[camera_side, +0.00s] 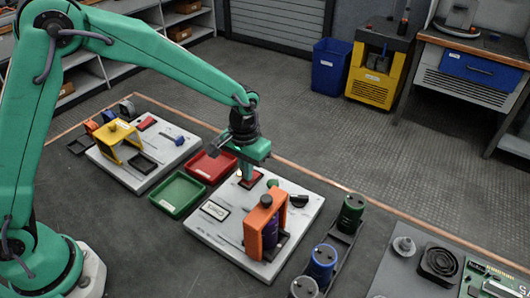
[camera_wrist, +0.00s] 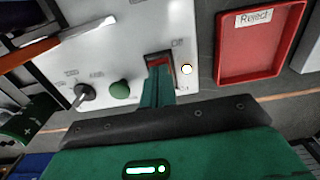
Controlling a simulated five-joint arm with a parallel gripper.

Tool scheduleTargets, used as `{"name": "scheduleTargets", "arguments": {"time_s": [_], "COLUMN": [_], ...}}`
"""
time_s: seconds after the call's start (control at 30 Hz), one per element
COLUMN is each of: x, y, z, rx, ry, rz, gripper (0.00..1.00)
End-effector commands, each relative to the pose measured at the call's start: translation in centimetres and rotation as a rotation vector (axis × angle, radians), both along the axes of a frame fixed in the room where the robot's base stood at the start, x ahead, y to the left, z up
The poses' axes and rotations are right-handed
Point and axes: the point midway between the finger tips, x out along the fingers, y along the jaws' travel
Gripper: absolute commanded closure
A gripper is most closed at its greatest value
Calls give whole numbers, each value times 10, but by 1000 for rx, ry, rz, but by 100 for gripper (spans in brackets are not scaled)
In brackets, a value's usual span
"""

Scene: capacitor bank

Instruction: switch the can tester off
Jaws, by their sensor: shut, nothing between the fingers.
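The can tester is a pale panel (camera_side: 222,235) with an orange frame (camera_side: 262,222) around a purple can (camera_side: 271,233). A red rocker switch in a dark surround (camera_side: 257,178) sits near its far edge; the wrist view shows part of the switch (camera_wrist: 160,59). A small round lamp (camera_wrist: 187,69) beside it looks bright. My gripper (camera_side: 246,174) points down with its green fingers together and empty, tips at the switch. The fingers cover part of the switch, so I cannot tell which way it is tipped or whether they touch it.
A green button (camera_wrist: 120,89) and a black knob (camera_wrist: 84,95) are close to the switch. Red (camera_side: 212,166) and green (camera_side: 178,194) trays lie left of the tester. A rack with several cans, including a green one (camera_side: 351,212), stands right. A yellow-framed station (camera_side: 119,134) is further left.

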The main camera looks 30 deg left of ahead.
Motion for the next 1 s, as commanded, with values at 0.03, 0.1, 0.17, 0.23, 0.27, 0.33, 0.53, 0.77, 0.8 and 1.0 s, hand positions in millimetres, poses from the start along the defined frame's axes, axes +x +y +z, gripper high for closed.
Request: {"name": "scheduleTargets", "arguments": {"time_s": [0.03,0.1,0.17,0.23,0.27,0.33,0.53,0.77,0.8,1.0], "x": [0,0,0,0,0,0,0,0,0,0], "y": [0,0,0,0,0,0,0,0,0,0], "z": [-1,-1,-2,-3,-3,-4,-6,-8,-9,-11], "rx": [0,0,0,0,0,0,0,0,0,0], "ry": [1,1,1,1,1,1,0,0,0,0], "rz": [0,0,0,0,0,0,0,0,0,0], "gripper": [100,100,100,100,100,100,100,100,100,100]}}
